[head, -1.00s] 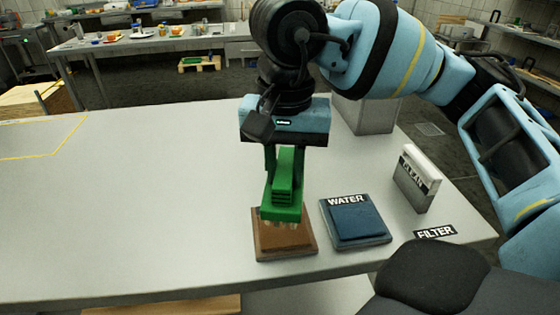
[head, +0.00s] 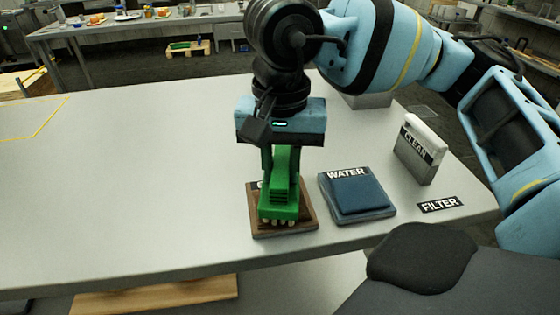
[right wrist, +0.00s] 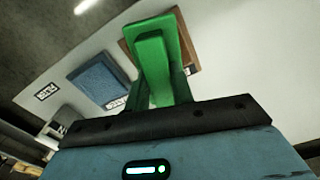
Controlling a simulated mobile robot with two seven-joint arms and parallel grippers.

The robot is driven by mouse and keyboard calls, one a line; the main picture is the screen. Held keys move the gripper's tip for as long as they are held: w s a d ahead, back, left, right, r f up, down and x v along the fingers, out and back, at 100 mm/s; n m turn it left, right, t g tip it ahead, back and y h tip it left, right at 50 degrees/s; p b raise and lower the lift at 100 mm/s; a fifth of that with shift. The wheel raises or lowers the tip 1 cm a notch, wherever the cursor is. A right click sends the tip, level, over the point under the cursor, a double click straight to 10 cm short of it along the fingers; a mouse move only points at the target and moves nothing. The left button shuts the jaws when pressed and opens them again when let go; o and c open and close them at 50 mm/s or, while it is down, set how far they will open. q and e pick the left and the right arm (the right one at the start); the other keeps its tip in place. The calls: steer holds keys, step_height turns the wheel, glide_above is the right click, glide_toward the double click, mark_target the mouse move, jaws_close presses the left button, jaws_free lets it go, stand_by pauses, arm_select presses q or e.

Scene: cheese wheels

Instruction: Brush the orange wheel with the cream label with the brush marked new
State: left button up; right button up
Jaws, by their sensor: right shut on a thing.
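My right gripper (head: 281,160) is shut on a green brush (head: 279,196) and holds it upright with its pale bristles down. The brush is over a brown pad (head: 307,212) and hides much of it and its label. I cannot tell whether the bristles touch the pad. The right wrist view shows the green brush (right wrist: 160,65) between the fingers, with the brown pad (right wrist: 186,36) behind it. No marking on the brush can be read. No orange wheel with a cream label can be made out. My left gripper is not in view.
A blue pad (head: 357,196) labelled WATER lies right of the brown pad. A white and grey block (head: 420,150) marked CLEAN stands farther right, behind a FILTER label (head: 440,204). The table's left half (head: 120,180) is clear. A back bench (head: 150,28) holds small items.

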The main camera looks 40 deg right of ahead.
mark_target(281, 165)
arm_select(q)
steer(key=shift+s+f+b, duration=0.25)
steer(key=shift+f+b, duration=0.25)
arm_select(e)
steer(key=shift+f, duration=0.55)
stand_by(1.2)
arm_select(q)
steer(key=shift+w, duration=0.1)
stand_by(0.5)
arm_select(e)
steer(key=shift+r+p, duration=0.6)
steer(key=shift+r, duration=0.25)
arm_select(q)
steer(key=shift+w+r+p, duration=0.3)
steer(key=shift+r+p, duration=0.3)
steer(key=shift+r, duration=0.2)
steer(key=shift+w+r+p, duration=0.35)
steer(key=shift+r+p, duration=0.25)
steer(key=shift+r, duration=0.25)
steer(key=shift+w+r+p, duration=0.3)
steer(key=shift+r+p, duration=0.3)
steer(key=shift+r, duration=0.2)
arm_select(e)
steer(key=shift+r, duration=2.7)
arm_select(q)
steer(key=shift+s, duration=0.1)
